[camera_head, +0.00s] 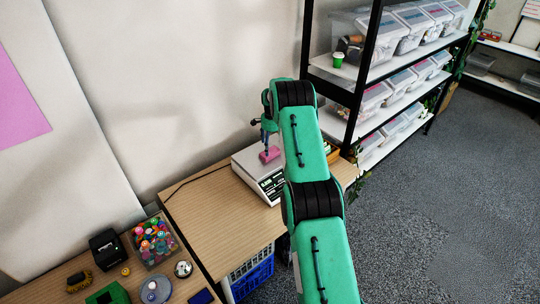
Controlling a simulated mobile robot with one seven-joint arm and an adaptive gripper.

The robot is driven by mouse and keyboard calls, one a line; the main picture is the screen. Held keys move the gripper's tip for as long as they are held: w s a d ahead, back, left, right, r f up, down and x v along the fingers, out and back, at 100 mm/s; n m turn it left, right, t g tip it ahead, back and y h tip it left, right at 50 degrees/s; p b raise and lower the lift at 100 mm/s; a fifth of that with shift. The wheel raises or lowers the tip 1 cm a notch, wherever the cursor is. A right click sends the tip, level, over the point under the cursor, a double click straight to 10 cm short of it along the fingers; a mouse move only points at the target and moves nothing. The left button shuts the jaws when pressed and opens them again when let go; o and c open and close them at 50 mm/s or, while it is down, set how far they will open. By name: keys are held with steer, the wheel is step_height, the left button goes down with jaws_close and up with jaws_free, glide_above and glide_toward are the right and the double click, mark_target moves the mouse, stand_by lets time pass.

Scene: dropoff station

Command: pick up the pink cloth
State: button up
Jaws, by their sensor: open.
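The pink cloth (270,154) is a small folded block lying on top of a white scale (247,163) on the wooden table. My gripper (267,146) points down right over the cloth, at the end of my green arm. It is open, and its fingertips are close to the cloth. The fingers are small in this view, so I cannot tell whether they touch it. Part of the scale's right side is hidden behind my arm.
A wooden table (205,215) has clear room left of the scale. A box of colourful balls (155,240) and small items stand at the lower left. A blue crate (252,279) sits below the table. A shelf (358,75) with clear bins stands at the right.

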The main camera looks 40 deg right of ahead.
mark_target(272, 153)
steer(key=shift+f, duration=0.1)
steer(key=shift+s+d+f, duration=0.1)
steer(key=shift+f, duration=2.4)
